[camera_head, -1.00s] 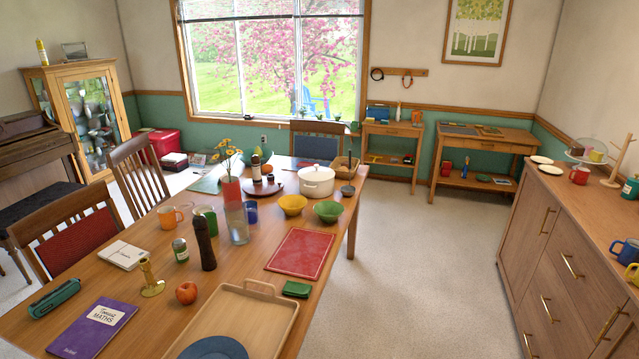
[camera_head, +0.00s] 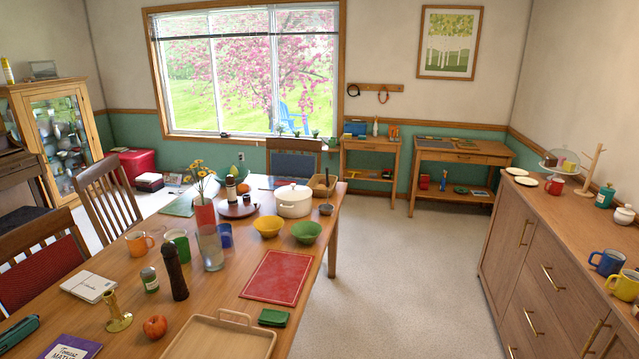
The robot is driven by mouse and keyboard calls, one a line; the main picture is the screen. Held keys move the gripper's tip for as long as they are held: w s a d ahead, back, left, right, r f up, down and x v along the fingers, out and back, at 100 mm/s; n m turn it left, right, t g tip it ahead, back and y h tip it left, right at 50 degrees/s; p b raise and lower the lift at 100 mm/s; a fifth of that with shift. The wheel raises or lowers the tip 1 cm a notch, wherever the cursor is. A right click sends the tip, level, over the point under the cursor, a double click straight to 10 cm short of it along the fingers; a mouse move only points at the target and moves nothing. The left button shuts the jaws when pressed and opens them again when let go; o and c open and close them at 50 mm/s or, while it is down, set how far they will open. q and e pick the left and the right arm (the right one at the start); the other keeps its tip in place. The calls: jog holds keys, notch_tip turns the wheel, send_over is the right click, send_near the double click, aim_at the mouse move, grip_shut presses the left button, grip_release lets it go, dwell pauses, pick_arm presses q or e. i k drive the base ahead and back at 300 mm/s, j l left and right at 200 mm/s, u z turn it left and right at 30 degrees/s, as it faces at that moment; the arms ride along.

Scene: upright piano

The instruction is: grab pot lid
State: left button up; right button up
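A white pot (camera_head: 293,205) stands on the far right part of the wooden dining table. Its white lid (camera_head: 293,192) sits on top of it, with a small knob in the middle. Neither of my grippers shows in the head view.
A red mat (camera_head: 277,277) lies nearer. Open floor (camera_head: 405,270) lies between the table and the sideboard (camera_head: 540,270).

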aim_at(293, 193)
jog(key=i+l+z, duration=0.3)
jog(key=i, duration=0.65)
jog(key=i+z, duration=0.25)
jog(key=i, duration=0.7)
